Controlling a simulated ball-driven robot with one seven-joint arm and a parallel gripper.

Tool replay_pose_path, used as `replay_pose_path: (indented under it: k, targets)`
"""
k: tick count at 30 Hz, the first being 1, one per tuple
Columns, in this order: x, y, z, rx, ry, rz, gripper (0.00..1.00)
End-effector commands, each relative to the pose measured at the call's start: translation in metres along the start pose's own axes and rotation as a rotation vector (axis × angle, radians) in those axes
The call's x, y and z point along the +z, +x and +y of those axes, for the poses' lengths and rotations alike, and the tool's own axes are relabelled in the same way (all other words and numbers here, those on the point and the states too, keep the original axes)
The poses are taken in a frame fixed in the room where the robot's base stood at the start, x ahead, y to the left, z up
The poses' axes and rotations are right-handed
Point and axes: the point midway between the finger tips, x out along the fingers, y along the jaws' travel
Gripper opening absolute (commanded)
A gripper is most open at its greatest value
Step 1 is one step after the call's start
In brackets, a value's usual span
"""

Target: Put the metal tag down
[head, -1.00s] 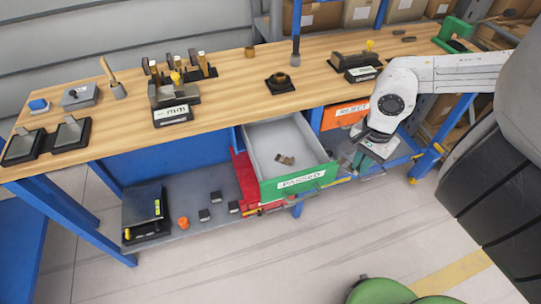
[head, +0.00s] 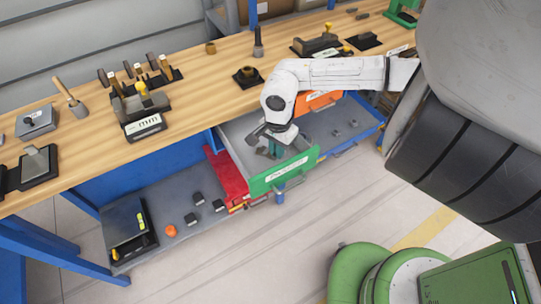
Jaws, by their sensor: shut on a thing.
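My gripper (head: 270,151) is low inside the open drawer (head: 236,157) with the green front, seen from above in the head view. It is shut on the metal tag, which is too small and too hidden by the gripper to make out. A small dark and brownish bit shows beside the fingers. I cannot tell whether the tag touches the drawer floor.
The green drawer front (head: 283,171) carries a white label. An orange-fronted drawer (head: 317,102) is to its right. The wooden bench top (head: 205,83) above holds fixtures and tools.

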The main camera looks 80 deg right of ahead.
Motion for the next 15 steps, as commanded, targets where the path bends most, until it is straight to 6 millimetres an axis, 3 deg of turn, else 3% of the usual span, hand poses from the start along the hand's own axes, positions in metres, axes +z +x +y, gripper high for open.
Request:
replay_pose_path:
  k: [11,15]
  targets:
    - [0.010,0.025,-0.019,0.000,0.000,-0.002,0.00]
    - [0.008,0.045,-0.018,0.001,0.004,-0.003,0.00]
